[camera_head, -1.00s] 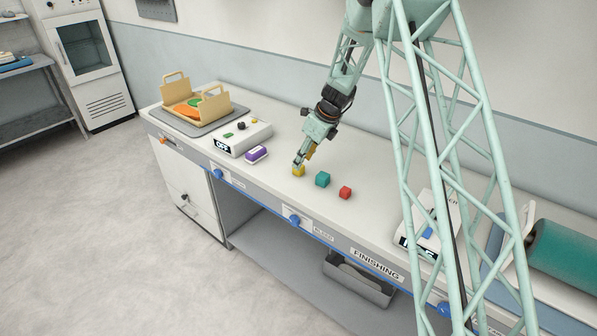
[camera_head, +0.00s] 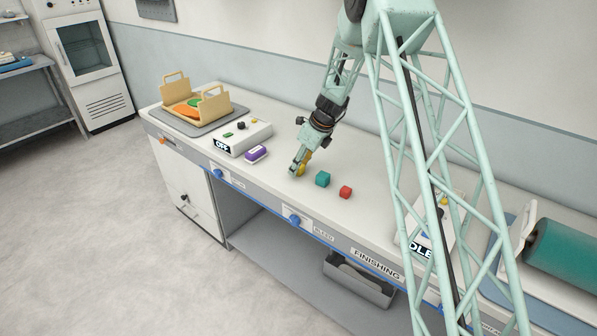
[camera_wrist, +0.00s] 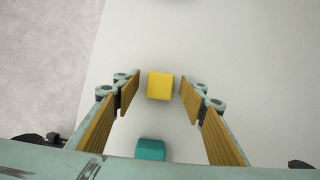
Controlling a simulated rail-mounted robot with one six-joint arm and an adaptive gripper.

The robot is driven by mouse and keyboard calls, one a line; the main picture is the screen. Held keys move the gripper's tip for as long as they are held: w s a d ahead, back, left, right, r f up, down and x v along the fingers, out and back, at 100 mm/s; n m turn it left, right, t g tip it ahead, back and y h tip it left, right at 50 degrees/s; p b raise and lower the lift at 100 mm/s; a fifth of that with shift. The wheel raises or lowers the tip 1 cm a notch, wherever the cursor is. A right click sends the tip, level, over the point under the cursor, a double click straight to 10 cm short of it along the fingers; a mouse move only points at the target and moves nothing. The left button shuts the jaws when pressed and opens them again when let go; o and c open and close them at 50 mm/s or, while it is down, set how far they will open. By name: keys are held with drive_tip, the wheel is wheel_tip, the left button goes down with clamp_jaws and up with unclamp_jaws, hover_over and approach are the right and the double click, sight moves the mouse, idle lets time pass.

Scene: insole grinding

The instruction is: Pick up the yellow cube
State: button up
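The yellow cube (camera_wrist: 160,86) sits on the white bench top, between the fingertips of my gripper (camera_wrist: 159,90) in the wrist view. My gripper is open, with a gap on each side of the cube. In the head view my gripper (camera_head: 299,167) points down at the cube's place, and its fingers hide most or all of the cube there.
A purple object (camera_head: 256,154) and a white box reading OFF (camera_head: 245,138) are left of my gripper. A wooden carrier (camera_head: 213,108) stands on a grey tray at the far left. A teal roller (camera_head: 565,247) is at the right. The bench's front edge is close.

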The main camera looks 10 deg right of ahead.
drive_tip(key=shift+w+f, duration=0.1)
drive_tip(key=shift+f, duration=0.2)
idle(0.4)
drive_tip(key=c, duration=0.8)
